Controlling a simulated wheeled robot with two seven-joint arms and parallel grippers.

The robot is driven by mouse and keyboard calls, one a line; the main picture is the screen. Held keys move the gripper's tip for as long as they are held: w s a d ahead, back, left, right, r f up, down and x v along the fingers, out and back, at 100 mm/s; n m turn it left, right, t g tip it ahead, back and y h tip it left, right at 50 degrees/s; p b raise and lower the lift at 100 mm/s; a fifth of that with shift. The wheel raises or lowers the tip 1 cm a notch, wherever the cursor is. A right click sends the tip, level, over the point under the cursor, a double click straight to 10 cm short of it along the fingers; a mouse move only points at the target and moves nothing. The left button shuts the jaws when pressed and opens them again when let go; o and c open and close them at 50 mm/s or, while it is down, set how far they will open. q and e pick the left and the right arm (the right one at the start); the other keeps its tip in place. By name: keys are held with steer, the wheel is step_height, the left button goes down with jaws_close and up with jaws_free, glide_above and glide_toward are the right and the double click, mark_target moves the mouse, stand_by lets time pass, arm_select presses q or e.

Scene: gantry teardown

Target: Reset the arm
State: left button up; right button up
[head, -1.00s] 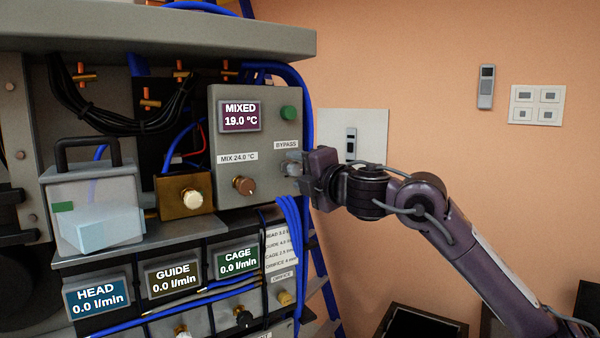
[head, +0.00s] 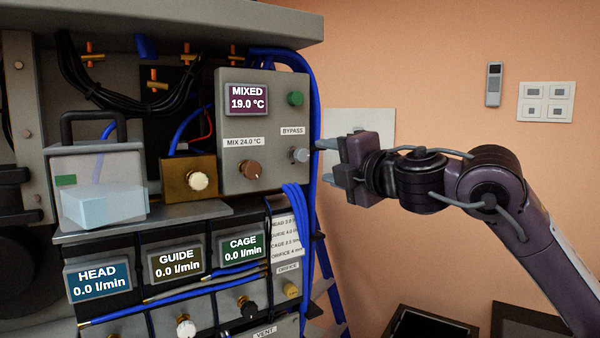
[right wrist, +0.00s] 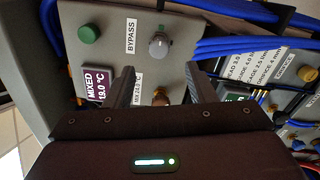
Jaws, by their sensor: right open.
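My right gripper (head: 328,161) is open and empty, just right of the grey control box (head: 232,172). Its fingers point at the box and stand apart from the grey bypass knob (head: 299,155). In the right wrist view, the bypass knob (right wrist: 159,45) shows beyond and between the two open fingers (right wrist: 160,85). The box also carries a green button (head: 295,98), a brown knob (head: 250,169) labelled "MIX 24.0 °C", and a display (head: 247,98) reading "MIXED 19.0 °C". My left gripper is out of view.
Blue hoses (head: 313,120) run down the box's right side, close to my right gripper. Below are HEAD (head: 98,282), GUIDE (head: 175,264) and CAGE (head: 243,249) displays, all at 0.0 l/min. A clear handled container (head: 98,190) stands left. A dark bin (head: 430,322) is at lower right.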

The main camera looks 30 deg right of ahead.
steer(key=w+a+f+m+g+y, duration=0.1)
steer(key=w+a+f+m, duration=0.2)
steer(key=f, duration=0.6)
steer(key=w+a+f+g, duration=0.1)
steer(key=w+a+f, duration=0.1)
steer(key=a+f, duration=0.45)
steer(key=s+a+f+m+g+h, duration=0.1)
steer(key=s+a+f+m+g, duration=0.15)
steer(key=f, duration=0.75)
steer(key=s+a+f+m+g, duration=0.15)
steer(key=f+m, duration=0.25)
steer(key=f, duration=0.6)
steer(key=s+a+f+m+g, duration=0.3)
steer(key=s+f+m+g, duration=0.15)
steer(key=s+f, duration=0.55)
steer(key=s+a+f+m+g, duration=0.4)
steer(key=s+f, duration=0.4)
steer(key=s, duration=0.4)
step_height(320, 180, down, 31)
steer(key=s+d+g+b, duration=0.1)
steer(key=s+d+b, duration=0.1)
steer(key=s+d+f+g+b, duration=0.1)
steer(key=s+d+f, duration=0.2)
steer(key=s+f, duration=1.6)
steer(key=shift+s+f, duration=0.2)
steer(key=shift+f, duration=0.5)
